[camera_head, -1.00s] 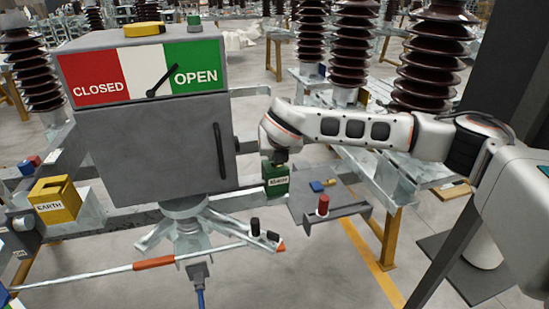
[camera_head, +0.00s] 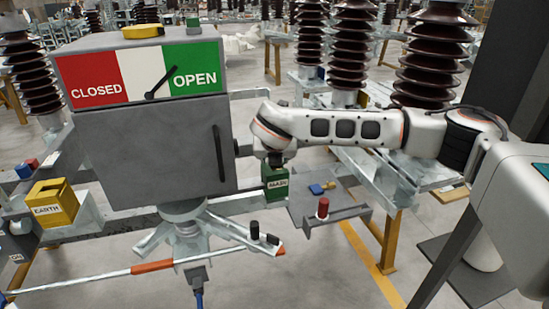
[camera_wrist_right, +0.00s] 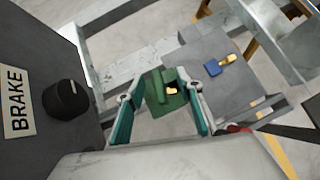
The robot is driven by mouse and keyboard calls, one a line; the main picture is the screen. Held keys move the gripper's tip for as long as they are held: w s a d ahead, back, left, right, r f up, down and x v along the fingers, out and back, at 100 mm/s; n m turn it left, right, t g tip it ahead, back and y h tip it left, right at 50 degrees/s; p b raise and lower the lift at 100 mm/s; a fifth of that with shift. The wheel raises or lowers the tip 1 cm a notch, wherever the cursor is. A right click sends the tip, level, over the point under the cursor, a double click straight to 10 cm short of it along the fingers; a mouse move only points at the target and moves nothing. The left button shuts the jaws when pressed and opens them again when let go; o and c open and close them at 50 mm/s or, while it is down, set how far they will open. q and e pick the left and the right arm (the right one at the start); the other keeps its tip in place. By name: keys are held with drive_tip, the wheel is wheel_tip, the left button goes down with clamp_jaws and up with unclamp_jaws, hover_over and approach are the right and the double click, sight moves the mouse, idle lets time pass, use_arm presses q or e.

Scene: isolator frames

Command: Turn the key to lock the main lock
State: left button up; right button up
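The green main lock (camera_head: 276,186) is a small labelled box right of the grey cabinet, directly below my right wrist. In the wrist view the green lock (camera_wrist_right: 160,100) has a gold key part (camera_wrist_right: 172,90) on it. My right gripper (camera_wrist_right: 160,128) has its two teal fingers spread apart, one on each side of the lock as seen from the wrist. I cannot tell whether they touch anything. In the head view the fingers are hidden behind the wrist and lock. My left gripper is not in view.
The grey cabinet (camera_head: 150,150) with a pointer on OPEN stands close left of my right arm. A BRAKE panel with a black knob (camera_wrist_right: 66,100) is beside the gripper. A plate (camera_head: 335,208) holds a blue and gold key (camera_head: 318,188) and red knob (camera_head: 323,207). A yellow EARTH box (camera_head: 52,203) is left.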

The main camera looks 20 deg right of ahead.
drive_tip(key=o, duration=0.6)
drive_tip(key=v, duration=1.2)
